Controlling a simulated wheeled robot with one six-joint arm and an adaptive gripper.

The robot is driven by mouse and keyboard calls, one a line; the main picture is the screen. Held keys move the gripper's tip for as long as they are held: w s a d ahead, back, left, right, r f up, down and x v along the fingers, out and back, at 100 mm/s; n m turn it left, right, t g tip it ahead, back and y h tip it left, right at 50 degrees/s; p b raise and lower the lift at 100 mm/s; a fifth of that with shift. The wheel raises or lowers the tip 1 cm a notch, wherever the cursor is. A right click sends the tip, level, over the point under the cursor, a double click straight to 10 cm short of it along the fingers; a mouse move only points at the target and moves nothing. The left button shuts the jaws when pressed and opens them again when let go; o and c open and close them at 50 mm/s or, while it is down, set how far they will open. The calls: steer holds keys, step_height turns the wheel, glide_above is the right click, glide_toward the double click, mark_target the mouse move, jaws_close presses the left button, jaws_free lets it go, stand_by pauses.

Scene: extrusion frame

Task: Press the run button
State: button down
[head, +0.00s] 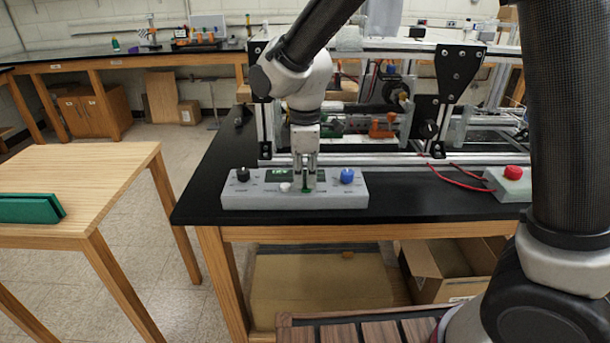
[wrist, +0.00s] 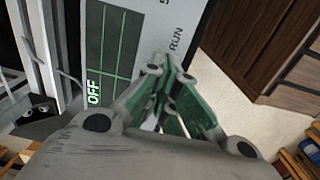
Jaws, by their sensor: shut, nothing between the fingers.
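The grey control box (head: 240,198) sits at the front edge of the black bench. It has a green display (head: 280,174), a black knob (head: 243,174), a white button (head: 285,187) and a blue knob (head: 347,176). My gripper (head: 305,188) points down at the middle of the box, its fingertips close over the panel. In the wrist view my gripper (wrist: 160,65) is shut and empty, its tips beside the printed RUN label (wrist: 177,40). The display (wrist: 108,45) reads OFF there. The run button is hidden behind the fingers, so contact cannot be told.
An aluminium extrusion frame (head: 385,158) stands behind the box. A red button box (head: 510,182) with red cables is to the right. A wooden table (head: 85,165) with a green case (head: 30,208) is at left. The black bench (head: 215,180) is bare left of the box.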

mark_target(304, 186)
steer(key=shift+s+d+f, duration=0.15)
steer(key=shift+s+f, duration=0.1)
steer(key=shift+f, duration=0.5)
step_height(304, 186, up, 15)
steer(key=shift+w+a, duration=0.2)
steer(key=shift+w, duration=0.05)
